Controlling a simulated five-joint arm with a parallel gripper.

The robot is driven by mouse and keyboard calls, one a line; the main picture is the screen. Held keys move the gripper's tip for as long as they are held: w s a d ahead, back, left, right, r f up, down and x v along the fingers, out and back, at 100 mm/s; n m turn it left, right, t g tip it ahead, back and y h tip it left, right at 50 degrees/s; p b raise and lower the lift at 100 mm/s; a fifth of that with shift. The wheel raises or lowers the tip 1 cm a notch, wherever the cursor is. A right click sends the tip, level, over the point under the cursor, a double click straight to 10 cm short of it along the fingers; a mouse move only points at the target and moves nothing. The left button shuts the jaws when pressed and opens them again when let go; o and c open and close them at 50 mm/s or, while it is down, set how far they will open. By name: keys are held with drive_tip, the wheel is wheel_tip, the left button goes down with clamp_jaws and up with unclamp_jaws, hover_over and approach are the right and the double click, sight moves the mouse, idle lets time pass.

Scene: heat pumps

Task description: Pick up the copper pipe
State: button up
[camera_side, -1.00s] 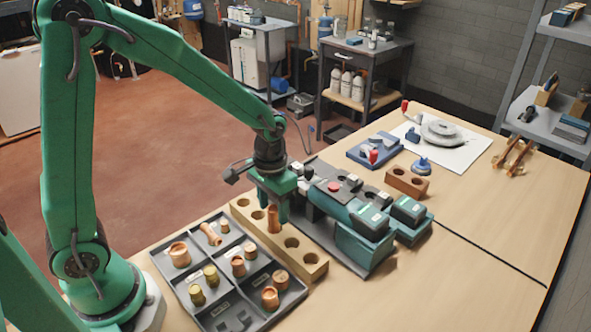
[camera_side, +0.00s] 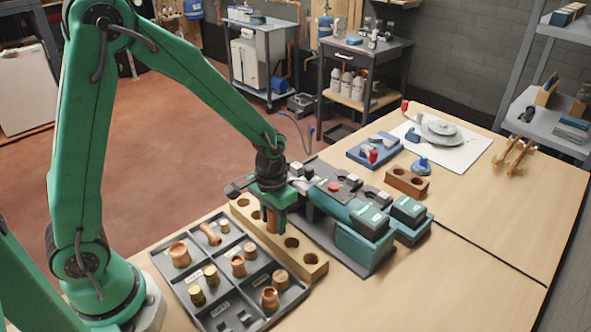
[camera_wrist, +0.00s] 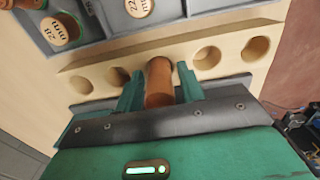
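The copper pipe (camera_side: 271,222) stands upright in a hole of the pale wooden block (camera_side: 316,270). My gripper (camera_side: 272,225) points down over the block, with its green fingers on either side of the pipe's upper part. In the wrist view the pipe (camera_wrist: 159,80) lies between the two fingers of my gripper (camera_wrist: 159,82). A narrow gap shows beside the pipe, so the fingers look open around it. The pipe's lower end is hidden in the block.
A grey compartment tray (camera_side: 234,322) with copper and brass fittings lies left of the block. A teal-and-black machine (camera_side: 362,245) stands close on the right. A brown block with holes (camera_side: 407,181) is behind it. The table's front right is clear.

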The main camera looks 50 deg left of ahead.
drive_tip(key=c, duration=0.7)
drive_tip(key=shift+r, duration=0.15)
drive_tip(key=shift+r, duration=0.55)
drive_tip(key=r, duration=0.3)
drive_tip(key=shift+s+d, duration=0.1)
drive_tip(key=shift+d, duration=0.1)
drive_tip(key=s+d+r, duration=0.2)
drive_tip(key=d, duration=0.1)
drive_tip(key=s+d+r, duration=0.2)
drive_tip(key=d, duration=0.1)
drive_tip(key=s+d+r, duration=0.2)
drive_tip(key=s, duration=0.1)
drive_tip(key=shift+d+r, duration=0.3)
drive_tip(key=shift+d, duration=0.1)
drive_tip(key=shift+w, duration=0.1)
